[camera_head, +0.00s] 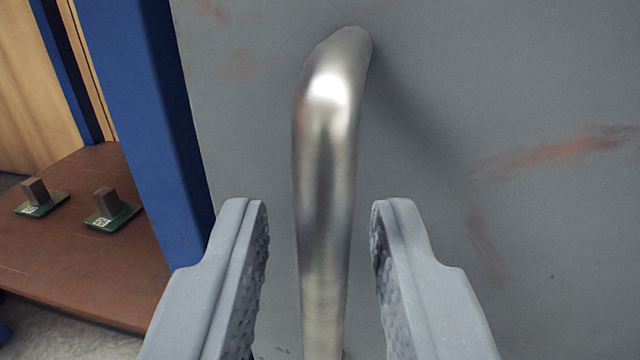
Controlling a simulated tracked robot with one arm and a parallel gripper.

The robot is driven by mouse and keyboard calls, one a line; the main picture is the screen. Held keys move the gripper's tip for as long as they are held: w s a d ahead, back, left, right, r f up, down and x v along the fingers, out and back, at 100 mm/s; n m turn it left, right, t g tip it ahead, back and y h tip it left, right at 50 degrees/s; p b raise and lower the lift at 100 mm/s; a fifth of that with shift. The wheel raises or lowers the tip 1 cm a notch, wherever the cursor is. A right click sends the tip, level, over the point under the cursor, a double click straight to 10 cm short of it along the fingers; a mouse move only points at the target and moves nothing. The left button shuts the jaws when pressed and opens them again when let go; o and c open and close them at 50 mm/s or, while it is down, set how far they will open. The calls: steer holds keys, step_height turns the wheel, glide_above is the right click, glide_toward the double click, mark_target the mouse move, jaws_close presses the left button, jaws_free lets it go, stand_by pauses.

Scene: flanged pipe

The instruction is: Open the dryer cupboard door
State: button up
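The grey cupboard door (520,90) fills most of the head camera view and has reddish scuff marks. A shiny metal bar handle (325,170) stands out from it and runs from the upper middle down to the bottom edge. My gripper (318,215) is open, with one finger on the left of the handle and one on the right. There is a visible gap between each finger and the bar. The handle's lower end is not clearly seen.
A blue upright post (135,100) stands along the door's left side. Left of it is a brown shelf (70,270) carrying two small dark blocks on green plates (112,208). A wooden panel (35,90) is behind. Grey floor shows at bottom left.

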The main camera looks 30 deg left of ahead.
steer(key=shift+w+a+r, duration=0.1)
steer(key=shift+w+a, duration=0.05)
steer(key=shift+w, duration=0.3)
steer(key=shift+c, duration=0.4)
jaws_close()
steer(key=shift+s, duration=0.1)
